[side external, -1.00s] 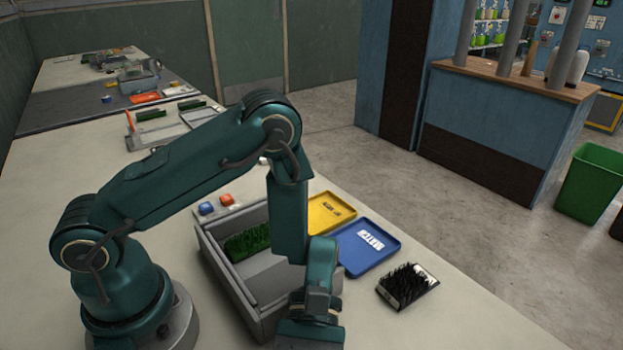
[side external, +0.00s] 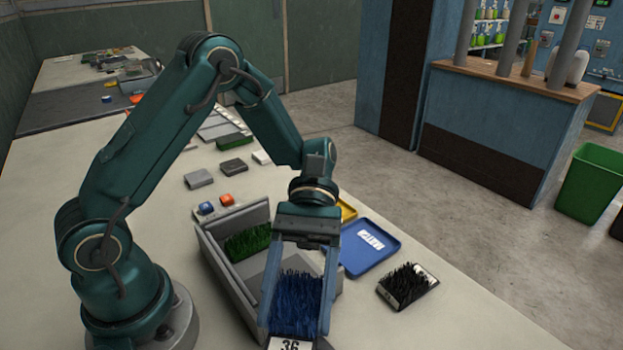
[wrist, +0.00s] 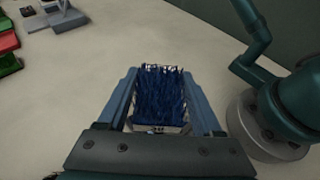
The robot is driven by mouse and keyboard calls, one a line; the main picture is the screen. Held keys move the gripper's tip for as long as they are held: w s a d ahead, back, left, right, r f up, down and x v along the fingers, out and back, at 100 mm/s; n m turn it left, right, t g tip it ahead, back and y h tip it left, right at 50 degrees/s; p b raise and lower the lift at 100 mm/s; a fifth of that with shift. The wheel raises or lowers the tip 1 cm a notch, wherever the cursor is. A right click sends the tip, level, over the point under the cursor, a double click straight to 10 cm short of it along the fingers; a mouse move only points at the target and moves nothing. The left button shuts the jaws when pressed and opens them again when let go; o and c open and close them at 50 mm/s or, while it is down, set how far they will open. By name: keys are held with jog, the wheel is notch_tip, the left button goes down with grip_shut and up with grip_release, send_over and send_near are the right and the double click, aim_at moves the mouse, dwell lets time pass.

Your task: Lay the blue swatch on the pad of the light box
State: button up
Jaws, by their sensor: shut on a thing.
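My gripper (side external: 293,318) is shut on the blue swatch (side external: 297,296), a block of dark blue bristly turf with a white tag marked 36. The swatch sits between the two fingers and appears held up in front of the grey box. In the wrist view the blue swatch (wrist: 160,92) fills the gap between the fingers of my gripper (wrist: 158,110). The grey open box (side external: 222,280), seemingly the light box, holds a green swatch (side external: 247,242) on its left side. A bare grey surface shows beside the green swatch, partly hidden by my gripper; I cannot tell if it is the pad.
A blue tray (side external: 385,258) with a white label lies right of the box, and a yellow tray (side external: 347,211) shows behind my wrist. A black swatch (side external: 407,287) lies at the right. Blue and orange buttons (side external: 216,205) sit behind the box. Small grey blocks (side external: 199,178) lie farther back.

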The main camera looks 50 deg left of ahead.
jog(key=shift+w+a+r, duration=0.25)
jog(key=shift+a, duration=0.15)
jog(key=w+a+r+n+t, duration=0.4)
jog(key=w+a+n+t, duration=0.1)
jog(key=a+n+t, duration=0.2)
jog(key=w+a+r+n+t+h, duration=0.1)
jog(key=w+a+r+n+t, duration=0.4)
jog(key=a+n+t, duration=0.2)
jog(key=n+t, duration=0.2)
jog(key=t, duration=0.2)
jog(key=shift+w+a+n, duration=0.3)
jog(key=shift+w+n, duration=0.1)
jog(key=s+d+f+m+g+h, duration=0.1)
jog(key=s+f+m+g, duration=0.1)
jog(key=f, duration=0.2)
jog(key=s+f+m+g+h, duration=0.1)
jog(key=s+f+m+g, duration=0.1)
jog(key=f+m+g, duration=0.1)
jog(key=s+d+f+m+g+h, duration=0.1)
jog(key=s+f+m+g, duration=0.1)
jog(key=f+g, duration=0.1)
jog(key=shift+s+d+f+m, duration=0.15)
jog(key=shift+f+m, duration=0.05)
jog(key=shift+f, duration=0.25)
jog(key=shift+s+d+f+m, duration=0.1)
jog(key=shift+d+f+m, duration=0.1)
jog(key=shift+f, duration=0.25)
jog(key=shift+a+f, duration=0.1)
jog(key=shift+f, duration=2.95)
